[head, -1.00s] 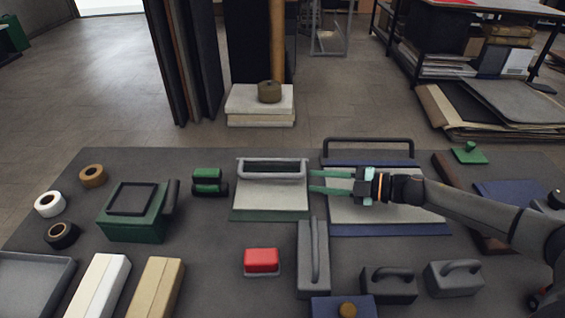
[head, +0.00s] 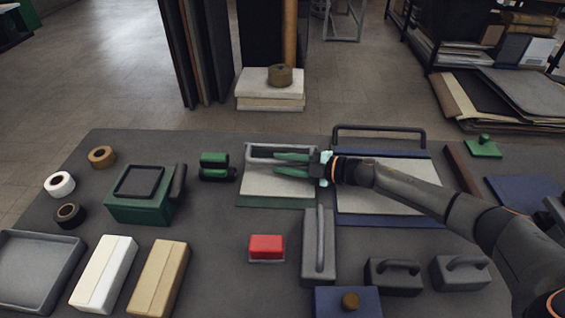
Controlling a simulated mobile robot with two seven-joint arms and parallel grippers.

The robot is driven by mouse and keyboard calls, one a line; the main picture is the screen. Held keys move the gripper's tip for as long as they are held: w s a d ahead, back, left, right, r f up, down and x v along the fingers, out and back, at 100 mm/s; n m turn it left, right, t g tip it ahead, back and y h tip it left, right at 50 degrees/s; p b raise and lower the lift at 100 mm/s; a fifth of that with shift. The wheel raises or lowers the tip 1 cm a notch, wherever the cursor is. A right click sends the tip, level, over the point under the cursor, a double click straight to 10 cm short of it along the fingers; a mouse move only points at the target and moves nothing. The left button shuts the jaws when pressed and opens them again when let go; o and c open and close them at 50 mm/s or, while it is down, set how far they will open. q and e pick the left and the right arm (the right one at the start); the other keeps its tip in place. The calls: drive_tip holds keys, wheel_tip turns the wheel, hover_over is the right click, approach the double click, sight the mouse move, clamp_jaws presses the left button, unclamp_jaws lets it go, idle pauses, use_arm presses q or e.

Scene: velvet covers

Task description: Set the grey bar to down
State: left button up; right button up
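The grey bar (head: 262,158) is a U-shaped handle at the far edge of a pale board with a green base (head: 262,202). It lies low near the board's back end; its exact tilt is hard to tell. My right gripper (head: 276,164) reaches in from the right, with two green fingers pointing left. The fingers are apart, over the back part of the board and across the right half of the bar, which they partly hide. I cannot tell whether they touch it. My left gripper is not in view.
A similar board with a blue base (head: 385,221) and a black bar (head: 378,129) stands to the right, under my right arm. In front are a red block (head: 266,246) and a grey handled block (head: 319,262). A green box (head: 140,207) and tape rolls are left.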

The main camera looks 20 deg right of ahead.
drive_tip(key=shift+w+a, duration=0.2)
clamp_jaws()
idle(1.4)
